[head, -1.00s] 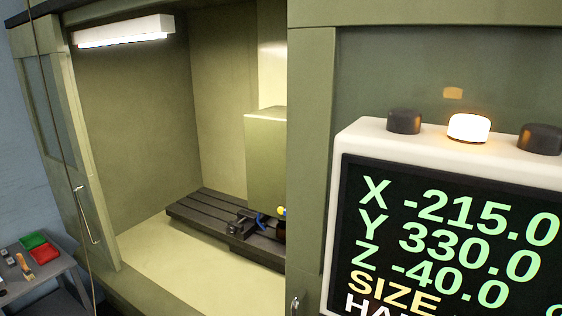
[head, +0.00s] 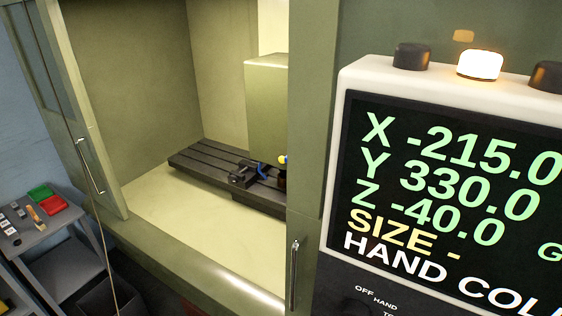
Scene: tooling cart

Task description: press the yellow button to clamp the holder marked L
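Neither of my grippers shows in the head view. I cannot make out a yellow button or a holder marked L. Inside the open machine, a dark vise (head: 243,175) sits on the slotted table (head: 205,160). A small yellow part (head: 283,160) and a blue part (head: 261,170) show beside it, partly cut off by the door frame. On the grey cart (head: 60,232) at the left, several small holders and tools (head: 17,212) lie near a green bin (head: 40,193) and a red bin (head: 52,205). Any letters on them are too small to read.
A control panel screen (head: 440,190) fills the right, reading X -215.0, Y 330.0, Z -40.0, with a lit lamp (head: 480,65) on top. The left door (head: 85,140) with its handle stands open. A second handle (head: 293,275) is on the panel below centre.

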